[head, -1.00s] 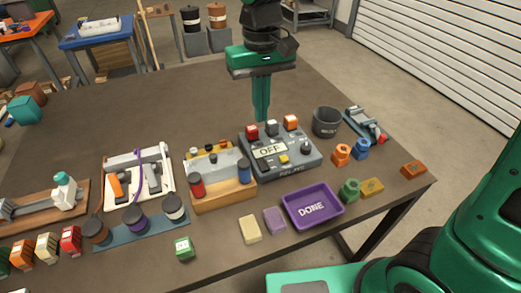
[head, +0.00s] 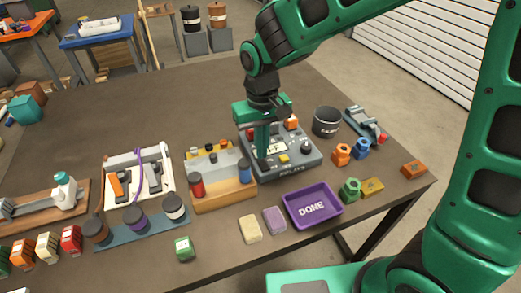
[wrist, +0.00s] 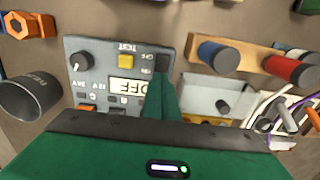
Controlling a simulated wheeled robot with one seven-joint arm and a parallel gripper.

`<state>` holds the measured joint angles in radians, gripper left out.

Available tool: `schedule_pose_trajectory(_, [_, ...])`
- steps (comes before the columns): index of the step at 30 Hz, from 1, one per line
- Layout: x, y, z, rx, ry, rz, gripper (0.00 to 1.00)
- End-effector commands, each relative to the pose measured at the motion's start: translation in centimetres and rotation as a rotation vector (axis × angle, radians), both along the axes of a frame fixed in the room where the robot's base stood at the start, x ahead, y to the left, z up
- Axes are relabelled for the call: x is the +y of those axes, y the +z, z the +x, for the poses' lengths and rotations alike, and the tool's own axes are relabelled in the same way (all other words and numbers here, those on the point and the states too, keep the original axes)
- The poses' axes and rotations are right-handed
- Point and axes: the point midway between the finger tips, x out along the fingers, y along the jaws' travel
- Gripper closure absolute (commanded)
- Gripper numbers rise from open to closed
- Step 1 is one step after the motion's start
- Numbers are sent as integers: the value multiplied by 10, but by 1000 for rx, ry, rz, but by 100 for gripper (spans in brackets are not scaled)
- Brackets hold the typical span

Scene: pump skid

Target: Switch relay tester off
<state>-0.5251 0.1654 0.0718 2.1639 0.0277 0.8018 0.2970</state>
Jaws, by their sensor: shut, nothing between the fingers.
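The relay tester (head: 305,164) is a grey box with a display, a knob, a yellow button and coloured terminals on top. It appears upside down in the wrist view (wrist: 100,75). Its display (wrist: 127,88) reads OFF in the wrist view, and my arm partly covers it in the head view. A dark rocker switch (wrist: 162,61) with small labels beside it sits near the yellow button (wrist: 127,61). My gripper (head: 262,166) is shut and empty, pointing down over the tester's front left part. Its fingertips (wrist: 162,76) are at or just above the switch; I cannot tell if they touch.
A wooden block with red and blue cylinders (head: 222,195) stands close to the tester's left. A dark cup (head: 326,122) stands behind right. A purple DONE tray (head: 313,207) and several coloured nuts and blocks lie in front and to the right.

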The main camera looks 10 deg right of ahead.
Motion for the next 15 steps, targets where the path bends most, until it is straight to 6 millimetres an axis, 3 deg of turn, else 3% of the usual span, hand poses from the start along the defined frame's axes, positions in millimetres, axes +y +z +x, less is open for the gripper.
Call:
schedule_pose_trajectory(6, [0, -12, 0, 0, 0, 0, 100])
schedule_pose_trajectory(15, [0, -13, 0, 0, 0, 0, 100])
